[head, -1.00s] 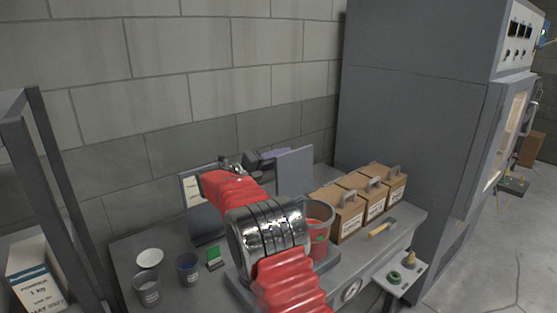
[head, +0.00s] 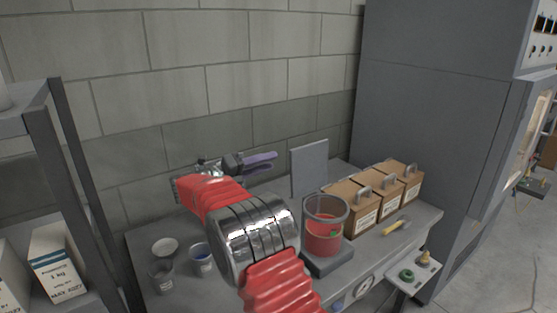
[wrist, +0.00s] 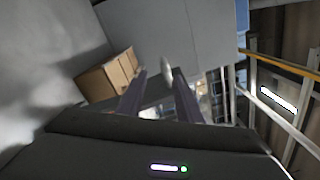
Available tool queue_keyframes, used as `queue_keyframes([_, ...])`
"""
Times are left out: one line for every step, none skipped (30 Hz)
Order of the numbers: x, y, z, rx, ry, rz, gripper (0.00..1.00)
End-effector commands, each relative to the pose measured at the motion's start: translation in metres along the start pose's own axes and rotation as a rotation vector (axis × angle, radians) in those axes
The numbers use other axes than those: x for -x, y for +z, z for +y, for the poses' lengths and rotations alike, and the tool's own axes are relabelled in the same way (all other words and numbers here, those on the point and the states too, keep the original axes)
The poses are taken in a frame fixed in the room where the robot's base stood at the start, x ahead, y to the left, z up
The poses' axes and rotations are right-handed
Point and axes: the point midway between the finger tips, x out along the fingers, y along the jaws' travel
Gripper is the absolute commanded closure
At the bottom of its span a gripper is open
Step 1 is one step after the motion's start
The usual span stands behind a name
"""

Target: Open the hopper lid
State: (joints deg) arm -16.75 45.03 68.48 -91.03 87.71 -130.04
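My gripper (head: 264,161) has two purple-grey fingers, parted, with nothing seen held between them. It is above the bench's back side, left of an upright grey panel (head: 310,168) in the head view, with a visible gap between them. In the wrist view the gripper (wrist: 153,84) shows its fingers apart. A small pale rounded piece (wrist: 166,68) shows between the fingertips; I cannot tell what it is or how far off. I cannot tell for sure which thing is the hopper or its lid; my red-sleeved arm hides part of the bench.
A clear container with red contents (head: 325,229) stands on a grey base (head: 328,262). Several cardboard boxes (head: 357,207) with grey handles stand right of it, also in the wrist view (wrist: 107,77). Cups stand at left. A tall grey cabinet (head: 430,120) closes the right side.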

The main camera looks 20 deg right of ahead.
Motion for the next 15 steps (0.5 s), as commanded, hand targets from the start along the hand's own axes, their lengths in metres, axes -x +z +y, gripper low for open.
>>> queue_keyframes([0.007, 0.001, 0.0, 0.0, 0.001, -0.002, 0.68])
queue_keyframes([0.01, 0.001, 0.0, -0.001, 0.0, -0.001, 0.68])
queue_keyframes([0.014, 0.0, 0.0, -0.001, 0.0, 0.0, 0.68])
queue_keyframes([0.016, 0.0, 0.0, -0.001, -0.001, 0.0, 0.68])
queue_keyframes([0.018, 0.0, 0.0, -0.001, -0.001, 0.0, 0.68])
queue_keyframes([0.019, 0.0, -0.001, -0.001, -0.001, 0.0, 0.68])
queue_keyframes([0.02, 0.0, -0.001, -0.001, -0.001, -0.001, 0.68])
queue_keyframes([0.021, 0.0, -0.001, -0.001, -0.001, -0.001, 0.68])
queue_keyframes([0.021, 0.0, -0.001, -0.001, -0.001, 0.0, 0.68])
queue_keyframes([0.021, 0.0, -0.001, -0.001, -0.001, 0.0, 0.68])
queue_keyframes([0.021, 0.0, -0.001, -0.001, -0.001, 0.0, 0.68])
queue_keyframes([0.021, 0.0, -0.001, -0.001, -0.001, 0.0, 0.68])
queue_keyframes([0.021, 0.0, -0.001, -0.001, -0.001, 0.0, 0.68])
queue_keyframes([0.021, 0.0, -0.001, -0.001, -0.001, 0.0, 0.68])
queue_keyframes([0.021, 0.0, -0.001, -0.001, -0.001, 0.0, 0.68])
